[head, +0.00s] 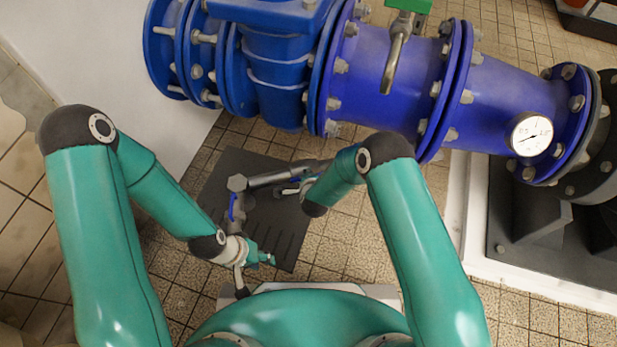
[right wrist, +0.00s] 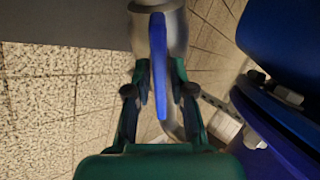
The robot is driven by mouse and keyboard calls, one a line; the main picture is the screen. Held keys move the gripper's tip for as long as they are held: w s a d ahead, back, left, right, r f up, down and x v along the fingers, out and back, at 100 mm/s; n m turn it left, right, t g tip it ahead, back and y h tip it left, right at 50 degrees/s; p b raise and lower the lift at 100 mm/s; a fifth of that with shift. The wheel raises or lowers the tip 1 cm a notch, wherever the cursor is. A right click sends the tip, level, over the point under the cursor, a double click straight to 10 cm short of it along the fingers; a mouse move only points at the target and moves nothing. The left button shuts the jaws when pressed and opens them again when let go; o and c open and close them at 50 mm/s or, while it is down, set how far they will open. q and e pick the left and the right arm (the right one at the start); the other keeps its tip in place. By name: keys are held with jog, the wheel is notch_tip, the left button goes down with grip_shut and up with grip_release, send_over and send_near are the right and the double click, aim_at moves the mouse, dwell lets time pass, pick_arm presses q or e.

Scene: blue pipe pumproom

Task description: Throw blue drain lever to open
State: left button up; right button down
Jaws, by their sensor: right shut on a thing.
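The blue lever (right wrist: 160,65) shows in the right wrist view, on a round grey fitting (right wrist: 168,28) at the top of the picture. My right gripper (right wrist: 160,85) is shut on it, with a finger on each side. In the head view my right gripper (head: 293,188) is partly hidden by my own wrist, beside a grey pipe (head: 280,177) under the big blue pipe. My left gripper (head: 265,258) is low in the middle of the head view, apart from the pipe. Its small fingers do not show clearly whether they are open.
A blue handle (head: 232,207) shows on the upright grey pipe. The big blue flanged pipe (head: 390,70) crosses above, with a gauge (head: 531,134) and a green-handled valve (head: 408,6). A dark floor plate (head: 270,225) lies below. Tiled floor is clear at the lower left.

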jog(key=shift+s+f+n, duration=0.2)
jog(key=shift+s+n, duration=0.05)
jog(key=shift+n, duration=0.25)
jog(key=c, duration=1.2)
grip_release()
jog(key=shift+w+r, duration=0.1)
jog(key=a+v, duration=0.1)
jog(key=v, duration=1)
jog(key=shift+s+d+r, duration=0.3)
jog(key=shift+s+d, duration=0.05)
jog(key=shift+d, duration=0.15)
